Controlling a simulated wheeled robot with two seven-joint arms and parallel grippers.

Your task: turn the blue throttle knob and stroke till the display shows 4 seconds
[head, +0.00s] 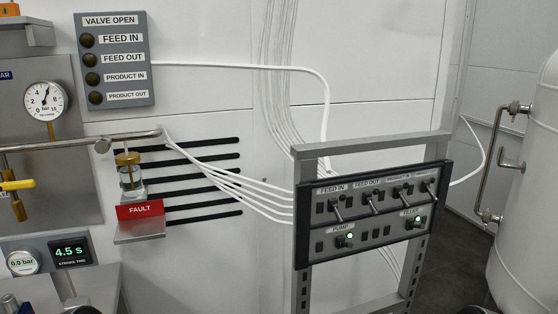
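The display (71,253) at the lower left reads 4.5 s in green digits, with the label STROKE TIME under it. A round gauge (23,262) reading 0.0 bar is beside it on the same grey panel. I see no blue throttle knob in the head view. Neither of my grippers can be made out in the head view. Dark and metallic parts at the bottom left edge are cut off, and I cannot tell what they are.
A switch panel (371,213) on a metal frame stands at the centre right, with two green lamps lit. A red FAULT sign (140,210) sits below a small glass jar (131,178). A yellow-handled valve (17,185) is at the left edge. A large tank (527,200) fills the right.

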